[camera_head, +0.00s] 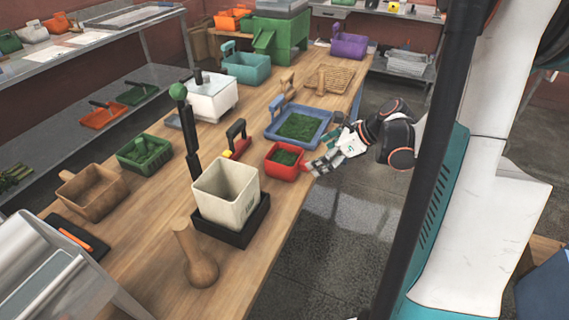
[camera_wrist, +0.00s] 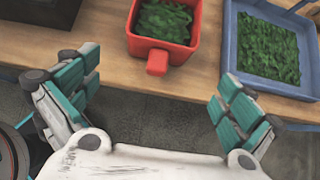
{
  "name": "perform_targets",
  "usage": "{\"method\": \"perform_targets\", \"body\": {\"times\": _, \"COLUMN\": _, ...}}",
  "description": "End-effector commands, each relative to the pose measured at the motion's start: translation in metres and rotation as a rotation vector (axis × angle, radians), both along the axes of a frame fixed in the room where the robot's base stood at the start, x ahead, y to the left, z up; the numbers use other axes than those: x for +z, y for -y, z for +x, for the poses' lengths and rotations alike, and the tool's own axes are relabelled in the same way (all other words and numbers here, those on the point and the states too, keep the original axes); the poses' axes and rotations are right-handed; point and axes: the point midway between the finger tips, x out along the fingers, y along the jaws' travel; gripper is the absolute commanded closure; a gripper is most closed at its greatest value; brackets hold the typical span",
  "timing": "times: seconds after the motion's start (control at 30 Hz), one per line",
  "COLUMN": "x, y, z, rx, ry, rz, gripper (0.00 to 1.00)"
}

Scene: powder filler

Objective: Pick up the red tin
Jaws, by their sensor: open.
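The red tin (camera_head: 285,165) is a small open box with green leafy stuff inside. It stands near the right edge of the wooden table. In the wrist view the red tin (camera_wrist: 182,52) is at the top middle, with a short red handle pointing toward me. My gripper (camera_head: 318,168) is at the table edge, right beside the tin. In the wrist view my gripper (camera_wrist: 155,95) has its teal-padded fingers spread wide, with nothing between them. The handle lies ahead of the gap between the fingers, apart from both.
A blue tray (camera_head: 322,142) of green leaves stands just behind the tin; it also shows in the wrist view (camera_wrist: 234,70). A cream container (camera_head: 228,205) on a black base stands in front of it. A red-handled tool (camera_head: 238,140) lies to the left. The floor (camera_head: 335,235) beside the table is clear.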

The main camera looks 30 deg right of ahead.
Motion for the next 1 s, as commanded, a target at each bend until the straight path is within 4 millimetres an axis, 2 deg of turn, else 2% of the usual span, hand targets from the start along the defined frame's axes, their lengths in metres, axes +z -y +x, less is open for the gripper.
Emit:
{"method": "perform_targets", "body": {"times": 0.03, "x": -0.01, "y": -0.005, "z": 0.007, "rx": 0.004, "ry": 0.001, "rz": -0.001, "gripper": 0.0}}
{"method": "perform_targets", "body": {"times": 0.2, "x": -0.028, "y": -0.017, "z": 0.021, "rx": 0.003, "ry": 0.002, "rz": -0.002, "gripper": 0.0}}
{"method": "perform_targets", "body": {"times": 0.53, "x": -0.04, "y": -0.027, "z": 0.034, "rx": 0.002, "ry": 0.002, "rz": -0.003, "gripper": 0.0}}
{"method": "perform_targets", "body": {"times": 0.8, "x": -0.064, "y": -0.046, "z": 0.056, "rx": 0.003, "ry": 0.002, "rz": -0.004, "gripper": 0.0}}
{"method": "perform_targets", "body": {"times": 1.0, "x": -0.066, "y": -0.049, "z": 0.059, "rx": 0.001, "ry": 0.001, "rz": -0.003, "gripper": 0.0}}
